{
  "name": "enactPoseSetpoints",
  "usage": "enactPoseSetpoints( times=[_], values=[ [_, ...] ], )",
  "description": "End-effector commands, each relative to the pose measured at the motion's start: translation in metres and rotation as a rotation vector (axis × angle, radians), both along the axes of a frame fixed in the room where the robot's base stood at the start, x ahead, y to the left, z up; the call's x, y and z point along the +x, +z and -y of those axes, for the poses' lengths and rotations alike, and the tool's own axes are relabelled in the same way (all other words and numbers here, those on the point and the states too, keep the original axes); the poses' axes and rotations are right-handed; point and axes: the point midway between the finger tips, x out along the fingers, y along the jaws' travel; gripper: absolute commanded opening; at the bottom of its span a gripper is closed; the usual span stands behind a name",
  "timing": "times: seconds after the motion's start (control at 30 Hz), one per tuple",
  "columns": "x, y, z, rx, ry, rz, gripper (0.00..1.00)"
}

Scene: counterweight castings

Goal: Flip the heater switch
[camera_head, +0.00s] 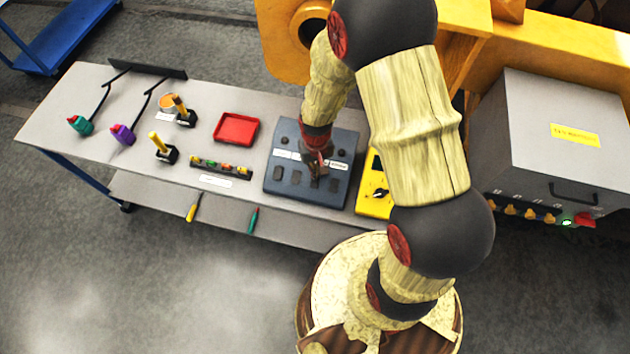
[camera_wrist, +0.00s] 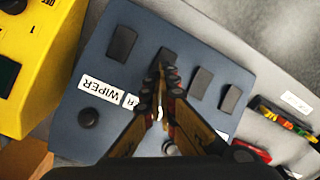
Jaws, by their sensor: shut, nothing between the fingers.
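A blue-grey switch panel (camera_head: 278,160) lies on the grey table; it fills the middle of the wrist view (camera_wrist: 205,45). It carries a row of several dark rocker switches, round knobs and white labels. In the wrist view one label reads WIPER (camera_wrist: 103,92). The other labels are partly hidden by my fingers, so I cannot tell which switch is the heater's. My gripper (camera_wrist: 162,68) is shut and empty. Its tips are at or just above the second rocker (camera_wrist: 168,56) from the left; contact is unclear. In the head view my gripper (camera_head: 317,170) is over the panel's middle.
A yellow control box (camera_head: 372,200) stands close to the panel. A red tray (camera_head: 236,128), a strip of coloured parts (camera_head: 222,168) and yellow-handled levers (camera_head: 160,145) lie on the other side. A large grey cabinet (camera_head: 540,120) stands at the right.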

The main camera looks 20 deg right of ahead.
Motion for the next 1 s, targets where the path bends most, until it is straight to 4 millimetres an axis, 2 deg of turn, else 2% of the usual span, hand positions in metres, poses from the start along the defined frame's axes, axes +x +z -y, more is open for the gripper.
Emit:
enactPoseSetpoints(
  times=[0.5, 1.0],
  values=[
    [0.000, -0.004, 0.000, 0.000, 0.000, 0.000, 0.00],
    [0.000, 0.030, 0.000, 0.000, 0.000, 0.001, 0.00]
  ],
)
